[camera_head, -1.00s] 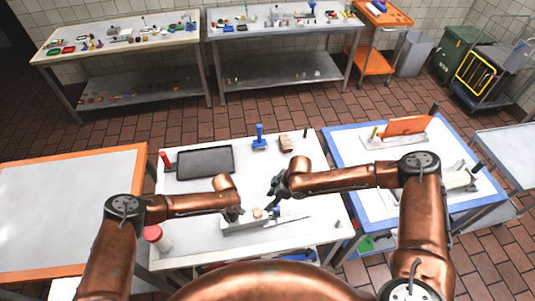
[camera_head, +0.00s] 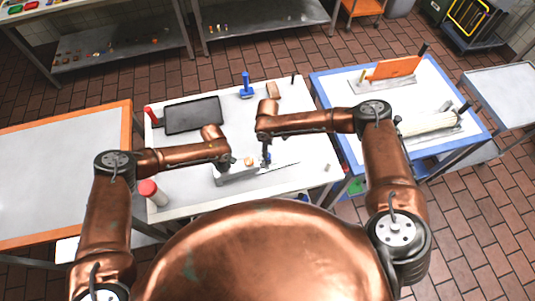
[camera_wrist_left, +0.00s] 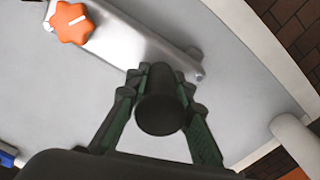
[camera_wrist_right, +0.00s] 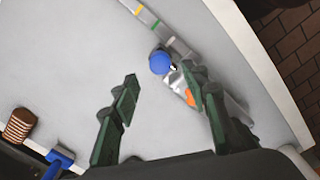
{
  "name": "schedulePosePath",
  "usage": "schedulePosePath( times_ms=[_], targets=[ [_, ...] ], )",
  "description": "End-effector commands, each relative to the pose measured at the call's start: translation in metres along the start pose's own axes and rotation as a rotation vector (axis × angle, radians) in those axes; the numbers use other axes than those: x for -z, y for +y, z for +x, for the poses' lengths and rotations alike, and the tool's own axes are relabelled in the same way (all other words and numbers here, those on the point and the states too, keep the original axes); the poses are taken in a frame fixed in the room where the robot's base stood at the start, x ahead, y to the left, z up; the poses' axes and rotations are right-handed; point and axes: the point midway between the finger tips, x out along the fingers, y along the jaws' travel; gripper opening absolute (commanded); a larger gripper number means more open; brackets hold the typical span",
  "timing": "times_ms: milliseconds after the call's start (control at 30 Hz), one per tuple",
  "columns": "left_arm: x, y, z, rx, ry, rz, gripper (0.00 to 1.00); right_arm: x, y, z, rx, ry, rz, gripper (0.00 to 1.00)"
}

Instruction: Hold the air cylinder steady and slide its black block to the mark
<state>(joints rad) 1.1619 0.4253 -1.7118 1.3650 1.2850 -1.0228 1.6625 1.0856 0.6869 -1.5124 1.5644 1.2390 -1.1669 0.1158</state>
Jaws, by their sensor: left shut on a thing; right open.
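The air cylinder is a grey metal body (camera_head: 237,175) on the white table, with an orange knob (camera_wrist_left: 72,23) and a blue knob (camera_wrist_right: 160,62). A slim rail (camera_wrist_right: 168,33) with yellow, green and white marks extends from it. My left gripper (camera_wrist_left: 160,95) is shut on a dark round-ended post (camera_wrist_left: 160,115) at one end of the body. My right gripper (camera_wrist_right: 165,85) is open and empty above the blue knob; its right finger overlaps the metal body in the right wrist view. I cannot clearly make out the black block.
A dark tray (camera_head: 193,115), a blue stand (camera_head: 246,88) and a brown ridged item (camera_wrist_right: 19,125) lie at the back of the table. A blue-edged table (camera_head: 335,85) adjoins on the right.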

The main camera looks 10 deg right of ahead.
Motion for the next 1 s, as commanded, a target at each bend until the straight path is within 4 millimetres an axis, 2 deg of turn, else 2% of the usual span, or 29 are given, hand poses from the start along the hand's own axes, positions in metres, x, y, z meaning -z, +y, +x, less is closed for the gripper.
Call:
schedulePosePath(
  times_ms=[33,200,400,767,1000],
  targets=[
    [0.0,0.0,0.0,0.001,0.0,0.0,0.0,0.0,-0.001,0.011,0.001,-0.001,0.0,0.42],
    [0.0,0.0,0.0,0.001,0.0,0.0,0.0,0.0,0.0,0.039,-0.001,-0.001,0.0,0.42],
    [0.0,0.0,0.0,0.001,0.0,0.0,0.0,0.001,0.0,0.058,-0.001,0.001,-0.001,0.42],
    [0.0,0.0,0.0,0.001,0.0,0.0,0.0,0.0,0.001,0.061,-0.001,0.002,-0.001,0.41],
    [0.0,0.0,0.0,0.001,0.0,0.0,0.0,0.0,0.001,0.061,-0.001,0.002,0.0,0.24]
  ],
)
